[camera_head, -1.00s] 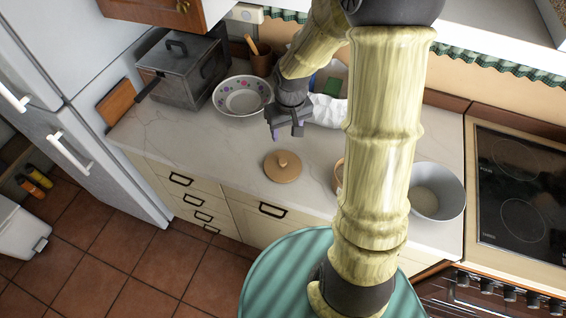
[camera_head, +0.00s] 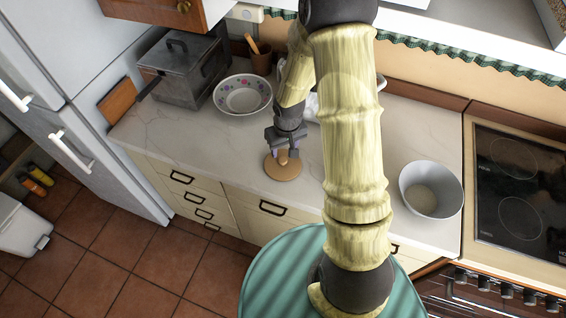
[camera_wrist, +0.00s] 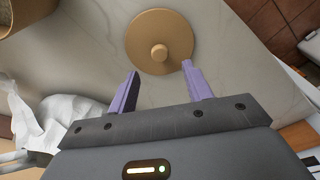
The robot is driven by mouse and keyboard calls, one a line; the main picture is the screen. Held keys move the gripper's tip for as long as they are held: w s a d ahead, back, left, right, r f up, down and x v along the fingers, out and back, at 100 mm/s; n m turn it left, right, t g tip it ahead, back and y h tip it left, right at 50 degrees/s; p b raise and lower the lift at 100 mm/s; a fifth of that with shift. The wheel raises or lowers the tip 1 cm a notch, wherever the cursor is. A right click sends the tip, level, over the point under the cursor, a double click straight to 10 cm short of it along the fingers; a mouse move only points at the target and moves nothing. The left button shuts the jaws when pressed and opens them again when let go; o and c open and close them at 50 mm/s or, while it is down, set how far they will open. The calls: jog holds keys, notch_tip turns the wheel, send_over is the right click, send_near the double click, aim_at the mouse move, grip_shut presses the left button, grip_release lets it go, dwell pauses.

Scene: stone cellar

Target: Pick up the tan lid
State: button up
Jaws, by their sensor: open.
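The tan lid (camera_head: 283,168) is a round disc with a small knob, lying flat on the pale countertop. In the wrist view the lid (camera_wrist: 178,28) is at the top centre, knob facing up, just beyond the fingertips. My gripper (camera_head: 287,153) is over the lid in the head view and partly covers it. In the wrist view my gripper (camera_wrist: 160,75) is open, with its two purple fingers apart and nothing between them. The knob appears between the lines of the fingers but ahead of their tips.
A floral bowl (camera_head: 243,95) and a grey lidded pot (camera_head: 183,68) stand at the back left. A grey bowl (camera_head: 431,190) stands on the right, near the black cooktop (camera_head: 515,185). In the wrist view, crumpled white material (camera_wrist: 60,122) lies at left, below a tan container (camera_wrist: 22,14).

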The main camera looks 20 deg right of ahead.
aim_at(283, 160)
jog(key=shift+w+f, duration=0.15)
jog(key=shift+f, duration=1.1)
jog(key=shift+f+p, duration=0.15)
jog(key=shift+p, duration=0.15)
jog(key=shift+w+f+p, duration=0.2)
jog(key=shift+f+p, duration=0.3)
jog(key=shift+f, duration=0.75)
jog(key=shift+w+f+p, duration=0.2)
jog(key=shift+f+p, duration=0.3)
jog(key=shift+f, duration=0.7)
jog(key=c, duration=1)
